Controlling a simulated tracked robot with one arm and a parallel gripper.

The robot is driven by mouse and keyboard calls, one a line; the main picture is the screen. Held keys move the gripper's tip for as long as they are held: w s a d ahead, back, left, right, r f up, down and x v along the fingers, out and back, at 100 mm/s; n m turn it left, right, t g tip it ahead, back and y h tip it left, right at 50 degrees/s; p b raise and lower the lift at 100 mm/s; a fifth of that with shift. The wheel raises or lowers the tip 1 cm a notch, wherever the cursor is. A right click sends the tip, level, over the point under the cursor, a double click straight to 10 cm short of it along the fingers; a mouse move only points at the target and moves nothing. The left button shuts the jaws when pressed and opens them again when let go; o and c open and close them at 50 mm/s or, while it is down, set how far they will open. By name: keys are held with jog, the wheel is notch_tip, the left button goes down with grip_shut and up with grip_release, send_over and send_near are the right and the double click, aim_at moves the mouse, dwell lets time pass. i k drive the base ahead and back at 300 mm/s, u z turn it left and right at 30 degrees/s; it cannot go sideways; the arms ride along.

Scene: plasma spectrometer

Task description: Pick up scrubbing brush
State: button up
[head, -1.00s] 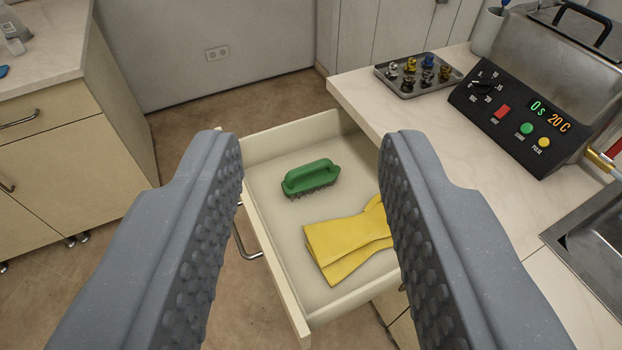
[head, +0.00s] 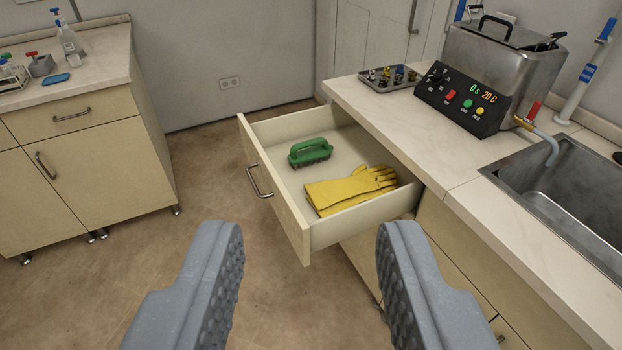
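The green scrubbing brush (head: 310,152) lies bristles down in the open drawer (head: 283,194), near its far left part. My gripper (head: 310,232) is open and empty. Its two grey fingers are wide apart in the lower part of the view, on the near side of the drawer and apart from the brush. Nothing hides the brush.
Yellow gloves (head: 345,190) lie in the drawer beside the brush. The drawer has a front panel with a metal handle (head: 258,180). The worktop (head: 400,118) carries a tray (head: 389,79) and a metal bath (head: 497,70), with a sink (head: 570,190) at right. Floor is clear at left.

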aim_at(320, 148)
jog(key=u, duration=0.5)
jog(key=i, duration=1.45)
jog(key=z, duration=0.4)
jog(key=i, duration=0.65)
jog(key=z, duration=0.45)
